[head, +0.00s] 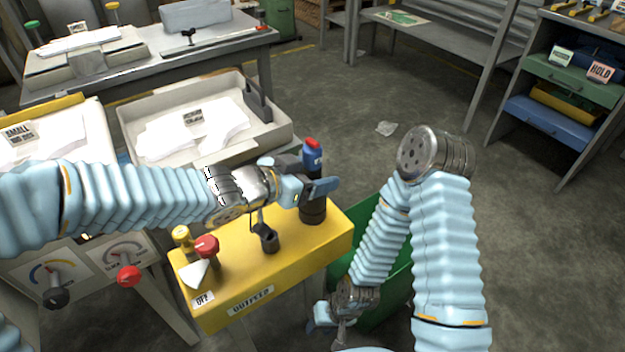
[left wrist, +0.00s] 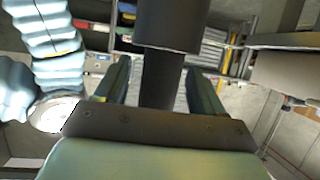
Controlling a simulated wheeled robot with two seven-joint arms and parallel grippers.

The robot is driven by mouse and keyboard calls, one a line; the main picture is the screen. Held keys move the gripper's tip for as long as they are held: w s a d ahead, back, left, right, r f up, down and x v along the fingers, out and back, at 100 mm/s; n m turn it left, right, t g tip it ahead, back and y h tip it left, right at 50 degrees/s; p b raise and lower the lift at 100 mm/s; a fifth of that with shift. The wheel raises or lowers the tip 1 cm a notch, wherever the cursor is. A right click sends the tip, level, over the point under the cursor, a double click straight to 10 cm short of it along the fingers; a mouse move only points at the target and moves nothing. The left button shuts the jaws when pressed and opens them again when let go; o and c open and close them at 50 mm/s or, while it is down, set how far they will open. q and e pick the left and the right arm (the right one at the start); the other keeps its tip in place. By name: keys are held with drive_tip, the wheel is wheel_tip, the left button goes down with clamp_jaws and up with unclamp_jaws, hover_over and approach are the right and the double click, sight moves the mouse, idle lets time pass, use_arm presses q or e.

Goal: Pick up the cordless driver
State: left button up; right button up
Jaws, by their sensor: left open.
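The cordless driver (head: 312,157) appears to be the upright tool with a blue body, red top and dark lower part, standing on a yellow box (head: 270,275). My left gripper (head: 312,180) is at its middle, fingers open on either side, and hides part of it. In the left wrist view a dark, narrow part of the driver (left wrist: 160,80) stands between the two open fingers (left wrist: 150,85), with a wider dark part above. Gaps show beside it. My right gripper (head: 338,316) hangs low beside the yellow box; its jaws are too small to read.
A white tray (head: 280,125) with papers lies behind. A green bin (head: 398,285) stands right of the box. The floor beyond is mostly open.

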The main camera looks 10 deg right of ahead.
use_arm(q)
drive_tip(key=shift+x, duration=0.8)
drive_tip(key=c, duration=0.9)
drive_tip(key=shift+c, duration=0.8)
drive_tip(key=shift+r, duration=0.15)
